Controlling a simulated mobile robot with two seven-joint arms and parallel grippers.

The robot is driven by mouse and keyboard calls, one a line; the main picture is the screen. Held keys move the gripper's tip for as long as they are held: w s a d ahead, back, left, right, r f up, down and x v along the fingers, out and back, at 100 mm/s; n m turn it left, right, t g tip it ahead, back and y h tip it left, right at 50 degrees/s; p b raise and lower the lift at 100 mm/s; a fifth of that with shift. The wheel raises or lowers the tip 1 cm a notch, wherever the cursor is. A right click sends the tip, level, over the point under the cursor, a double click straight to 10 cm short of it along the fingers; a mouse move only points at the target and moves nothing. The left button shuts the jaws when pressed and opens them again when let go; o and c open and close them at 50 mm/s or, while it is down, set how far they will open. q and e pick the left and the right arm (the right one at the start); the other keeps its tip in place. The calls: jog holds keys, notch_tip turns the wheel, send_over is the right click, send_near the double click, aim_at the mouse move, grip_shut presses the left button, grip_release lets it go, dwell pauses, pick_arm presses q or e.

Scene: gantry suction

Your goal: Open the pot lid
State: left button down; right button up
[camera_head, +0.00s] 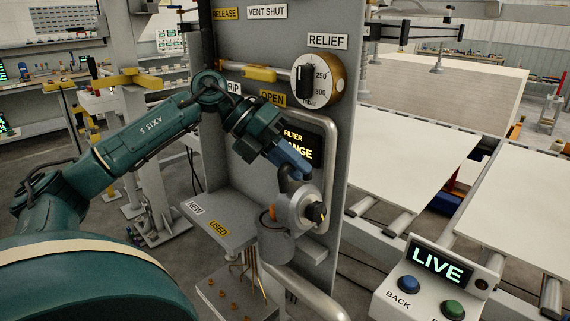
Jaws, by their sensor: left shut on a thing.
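The grey filter pot (275,246) is fixed low on the front of the grey panel. Its round grey lid (296,207) shows above the pot, tilted up on edge, with a dark knob with an orange mark on its right-hand face. My left gripper (291,172) comes down from the upper left and is shut on the dark lid handle at the lid's top edge. The fingertips partly hide the handle. The inside of the pot and the hinge cannot be made out. My right gripper is not in view.
A shelf marked NEW and USED (215,228) juts out left of the pot. A curved grey rail (310,292) runs below it. A relief dial (318,79) and a filter display (302,143) sit above. A LIVE button box (428,285) stands at lower right.

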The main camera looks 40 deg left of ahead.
aim_at(304, 187)
pick_arm(q)
jog(key=shift+s+d, duration=0.1)
jog(key=shift+d, duration=1.5)
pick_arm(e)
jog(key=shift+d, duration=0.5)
pick_arm(q)
jog(key=c, duration=1.4)
grip_release()
jog(key=shift+o, duration=0.2)
jog(key=shift+f, duration=0.1)
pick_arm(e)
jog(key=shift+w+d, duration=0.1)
pick_arm(q)
jog(key=shift+a, duration=0.1)
jog(key=shift+s+a+b, duration=0.1)
jog(key=shift+a+b, duration=0.2)
jog(key=shift+b, duration=0.1)
jog(key=b+v, duration=0.3)
jog(key=v, duration=0.9)
jog(key=shift+r, duration=0.5)
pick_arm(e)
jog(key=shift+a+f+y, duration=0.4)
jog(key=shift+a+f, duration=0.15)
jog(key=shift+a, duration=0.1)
